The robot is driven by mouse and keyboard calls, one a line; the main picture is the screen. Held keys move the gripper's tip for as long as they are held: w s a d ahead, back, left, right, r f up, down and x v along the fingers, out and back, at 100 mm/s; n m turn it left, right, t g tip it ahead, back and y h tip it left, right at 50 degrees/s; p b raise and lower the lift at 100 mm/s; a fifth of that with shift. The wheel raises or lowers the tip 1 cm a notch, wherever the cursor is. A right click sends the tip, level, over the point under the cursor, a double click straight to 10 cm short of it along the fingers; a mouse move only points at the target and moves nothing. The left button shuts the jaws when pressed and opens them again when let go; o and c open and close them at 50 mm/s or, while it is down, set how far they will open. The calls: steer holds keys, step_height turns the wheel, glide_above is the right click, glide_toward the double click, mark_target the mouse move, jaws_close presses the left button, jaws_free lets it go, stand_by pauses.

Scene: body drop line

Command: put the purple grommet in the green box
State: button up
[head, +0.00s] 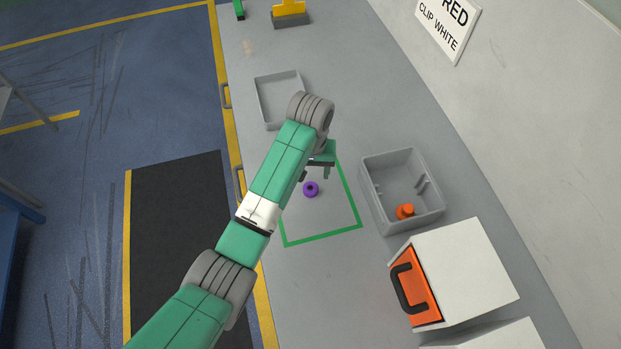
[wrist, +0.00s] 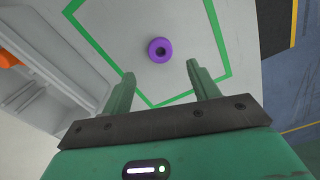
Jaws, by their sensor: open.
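The purple grommet (head: 311,189) is a small ring lying on the grey bench, inside a green outlined square (head: 354,204). The arm hides part of that outline. No green container shows; the outline is the only green box shape. My gripper (head: 316,175) is open and empty, above the outlined area close to the grommet. In the wrist view the grommet (wrist: 160,50) lies just beyond the fingertips of my gripper (wrist: 160,72), roughly centred between them and apart from both. Green lines (wrist: 218,40) run on both sides of it.
A grey bin (head: 372,200) holding an orange part (head: 405,211) stands right of the outline. A shallow grey tray (head: 263,104) lies behind the arm. A white case with an orange front (head: 415,287) stands at lower right. Bare bench lies below the outline.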

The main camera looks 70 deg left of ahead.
step_height(320, 180, up, 4)
steer(key=shift+r, duration=0.1)
stand_by(0.4)
steer(key=w+d+r+m+t+y, duration=0.25)
steer(key=w+d+r, duration=0.2)
steer(key=w, duration=0.25)
steer(key=w+d+r+m+t+y, duration=0.1)
steer(key=w+d+r+t, duration=0.25)
steer(key=w+r, duration=0.35)
steer(key=w+d+r+m+t, duration=0.4)
steer(key=w+d+r+t, duration=0.3)
steer(key=d+r, duration=0.55)
steer(key=s+d+r+m+t, duration=0.25)
steer(key=d+r+t, duration=0.25)
steer(key=d+r, duration=0.9)
steer(key=s+d+r+m+t+h, duration=0.1)
steer(key=s+d+r+t, duration=0.2)
steer(key=s+r, duration=0.3)
steer(key=s+d+r+m+t+h, duration=0.1)
steer(key=s+d+r+t, duration=0.3)
steer(key=r, duration=0.4)
steer(key=shift+s+d+r+m+h, duration=0.45)
steer(key=shift+s+h, duration=0.3)
steer(key=shift+s, duration=0.25)
